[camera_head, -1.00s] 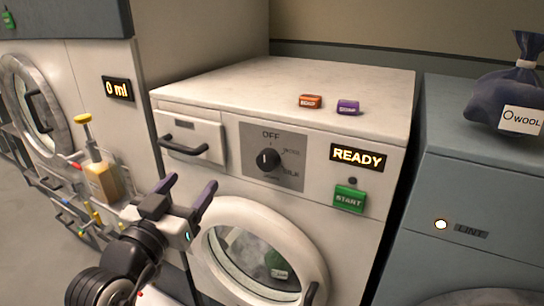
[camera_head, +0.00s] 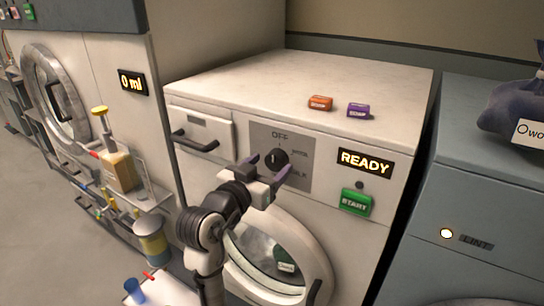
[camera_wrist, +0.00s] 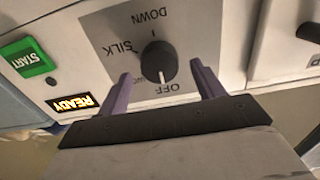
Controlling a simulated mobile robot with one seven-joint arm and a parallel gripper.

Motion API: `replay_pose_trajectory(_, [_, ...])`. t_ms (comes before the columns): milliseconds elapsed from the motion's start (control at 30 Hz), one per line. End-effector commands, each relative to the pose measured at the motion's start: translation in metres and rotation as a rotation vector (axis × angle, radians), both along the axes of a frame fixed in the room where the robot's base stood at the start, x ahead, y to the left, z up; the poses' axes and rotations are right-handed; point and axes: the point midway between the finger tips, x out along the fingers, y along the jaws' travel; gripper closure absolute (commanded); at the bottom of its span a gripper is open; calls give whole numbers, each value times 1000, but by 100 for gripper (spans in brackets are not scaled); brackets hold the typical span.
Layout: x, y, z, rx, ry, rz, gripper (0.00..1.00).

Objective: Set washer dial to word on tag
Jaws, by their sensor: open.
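The washer's black dial (camera_head: 276,159) sits on a grey panel (camera_head: 262,135) on the washer's front. In the wrist view the dial (camera_wrist: 160,60) appears inverted, its white mark pointing at OFF. SILK and DOWN are also readable there; a finger may hide another word. My gripper (camera_head: 267,166) is open in front of the panel, and its purple fingers flank the dial in the wrist view (camera_wrist: 160,72). I cannot tell that they touch it. The white tag (camera_head: 529,132) on the dark bag (camera_head: 508,105) is cut off by the frame edge, showing only "wo".
The READY display (camera_head: 366,163) and green START button (camera_head: 356,201) are right of the dial. The round door (camera_head: 318,265) is below, the drawer (camera_head: 200,130) to the left. Orange (camera_head: 320,103) and purple (camera_head: 358,110) blocks lie on top. A pump bottle (camera_head: 119,168) stands left.

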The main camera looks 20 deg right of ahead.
Motion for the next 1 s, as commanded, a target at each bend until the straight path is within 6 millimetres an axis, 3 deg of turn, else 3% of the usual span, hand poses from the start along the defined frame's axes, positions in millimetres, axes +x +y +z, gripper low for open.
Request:
replay_pose_trajectory(200, [12, -15, 1, 0, -1, 1, 33])
replay_pose_trajectory(500, [13, -16, 0, -1, -2, 1, 33])
replay_pose_trajectory(833, [13, -16, 0, 0, -1, 1, 74])
replay_pose_trajectory(1000, [13, -16, 0, 3, -7, 1, 76])
